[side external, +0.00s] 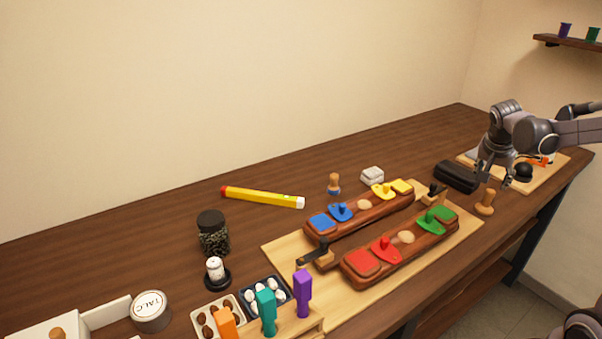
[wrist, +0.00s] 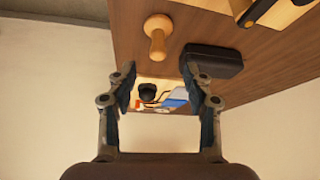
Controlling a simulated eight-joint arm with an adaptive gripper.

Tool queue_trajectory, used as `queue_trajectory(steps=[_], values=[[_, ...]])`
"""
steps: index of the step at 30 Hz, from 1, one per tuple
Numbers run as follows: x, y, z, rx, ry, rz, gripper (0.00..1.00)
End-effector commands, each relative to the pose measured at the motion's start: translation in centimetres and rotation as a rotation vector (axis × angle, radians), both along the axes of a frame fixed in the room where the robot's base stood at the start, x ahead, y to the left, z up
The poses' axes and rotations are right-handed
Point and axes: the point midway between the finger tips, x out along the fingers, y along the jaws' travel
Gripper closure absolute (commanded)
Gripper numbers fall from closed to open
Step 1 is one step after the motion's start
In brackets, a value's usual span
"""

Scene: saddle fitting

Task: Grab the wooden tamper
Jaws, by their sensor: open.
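The wooden tamper (side external: 486,203) stands on the dark wooden table near its right front edge, with a wide round base and a narrower grip. In the wrist view the tamper (wrist: 157,38) shows beyond my fingertips, toward the top of the picture. My gripper (side external: 494,174) is above and slightly behind the tamper, apart from it. In the wrist view my gripper (wrist: 161,78) has its two fingers spread with nothing between them.
A black case (side external: 456,176) lies just left of my gripper. A light board (side external: 548,178) with a black knob and other tools lies behind on the right. Two long wooden blocks with coloured pieces (side external: 402,248) stand on a pale board to the left. The table's front edge is close to the tamper.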

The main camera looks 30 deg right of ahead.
Motion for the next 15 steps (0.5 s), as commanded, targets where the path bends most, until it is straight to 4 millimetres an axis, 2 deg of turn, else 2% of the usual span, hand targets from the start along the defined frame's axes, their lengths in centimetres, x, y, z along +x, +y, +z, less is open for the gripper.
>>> queue_trajectory(steps=[9,15], values=[[0.3,-2.1,-3.4,0.0,0.001,-0.005,0.49],[0.5,-2.7,-4.6,0.0,0.0,-0.004,0.49]])
